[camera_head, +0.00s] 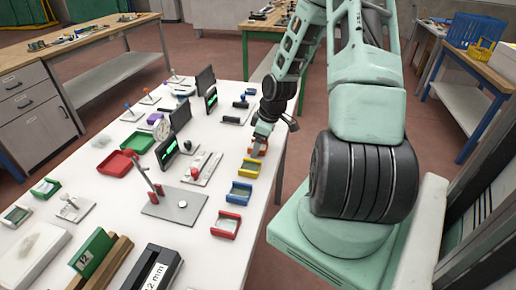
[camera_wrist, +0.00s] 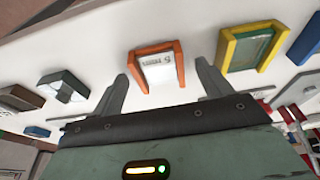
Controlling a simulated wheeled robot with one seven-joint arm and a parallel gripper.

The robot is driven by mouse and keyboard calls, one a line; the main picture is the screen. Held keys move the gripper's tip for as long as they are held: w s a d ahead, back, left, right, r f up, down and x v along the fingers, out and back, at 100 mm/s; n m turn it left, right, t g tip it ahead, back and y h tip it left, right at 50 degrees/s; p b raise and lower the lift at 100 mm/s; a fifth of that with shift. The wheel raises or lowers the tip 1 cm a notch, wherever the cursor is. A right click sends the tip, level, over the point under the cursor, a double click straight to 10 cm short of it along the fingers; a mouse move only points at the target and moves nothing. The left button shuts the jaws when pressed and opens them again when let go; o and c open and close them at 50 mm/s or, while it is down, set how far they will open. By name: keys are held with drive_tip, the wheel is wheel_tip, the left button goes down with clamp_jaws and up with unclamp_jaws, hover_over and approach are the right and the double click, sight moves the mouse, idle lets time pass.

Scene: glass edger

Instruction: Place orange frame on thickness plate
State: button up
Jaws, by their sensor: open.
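The orange frame (camera_wrist: 156,47) is a small three-sided holder around a pale, labelled insert, lying on the white table. In the wrist view it lies between and just beyond the two fingertips of my gripper (camera_wrist: 160,72), which is open and empty. In the head view my gripper (camera_head: 258,142) points down at the table's right edge, and the orange frame (camera_head: 263,152) is mostly hidden behind it. A flat grey plate (camera_head: 180,208) with an upright post and a small round knob lies mid-table. I cannot tell for sure that it is the thickness plate.
Yellow (camera_head: 249,168), blue (camera_head: 239,193) and red (camera_head: 225,224) frames stand in a row along the right edge, close to my gripper.

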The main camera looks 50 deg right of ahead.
drive_tip(key=c, duration=1.2)
